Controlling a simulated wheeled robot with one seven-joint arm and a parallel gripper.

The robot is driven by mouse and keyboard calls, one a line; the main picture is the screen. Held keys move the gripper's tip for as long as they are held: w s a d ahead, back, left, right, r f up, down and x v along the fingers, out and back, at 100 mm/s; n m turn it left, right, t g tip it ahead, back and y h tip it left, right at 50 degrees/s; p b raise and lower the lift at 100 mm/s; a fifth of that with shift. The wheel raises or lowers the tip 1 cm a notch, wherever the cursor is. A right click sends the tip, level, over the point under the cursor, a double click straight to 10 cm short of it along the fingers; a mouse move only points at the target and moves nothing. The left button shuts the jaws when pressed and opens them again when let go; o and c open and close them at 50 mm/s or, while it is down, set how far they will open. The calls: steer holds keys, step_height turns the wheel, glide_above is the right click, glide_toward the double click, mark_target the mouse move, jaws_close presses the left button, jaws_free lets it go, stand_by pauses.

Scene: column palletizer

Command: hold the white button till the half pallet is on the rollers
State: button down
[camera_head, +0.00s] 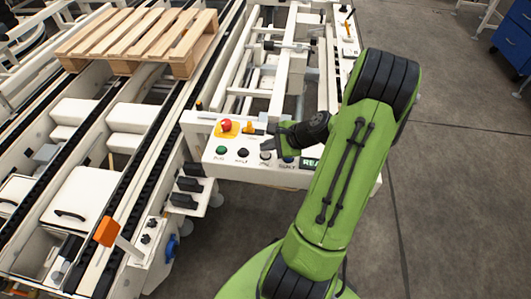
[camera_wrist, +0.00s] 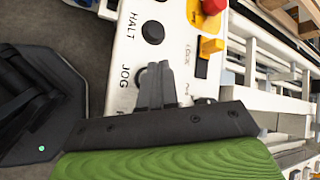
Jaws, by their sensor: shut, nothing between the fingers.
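The white control panel (camera_head: 234,170) sits at the middle of the head view. My gripper (camera_head: 270,146) is over its front row of buttons, and its fingers are shut with nothing between them. In the wrist view the fingertips (camera_wrist: 161,68) cover the button by the JOG label, and only part of its rim (camera_wrist: 139,79) shows. A light button (camera_head: 265,156) shows under the fingertips in the head view. Whether they press it, I cannot tell. A wooden pallet (camera_head: 143,36) lies flat across the chain conveyor at upper left.
On the panel are a red mushroom button (camera_head: 226,126), an orange switch (camera_head: 252,129), a green button (camera_head: 221,150) and a black HALT button (camera_wrist: 153,32). A green-lettered display (camera_head: 310,163) is partly behind my arm. An orange flag-like piece (camera_head: 106,231) stands lower left.

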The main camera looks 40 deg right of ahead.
steer(key=shift+f, duration=0.1)
steer(key=shift+f, duration=0.35)
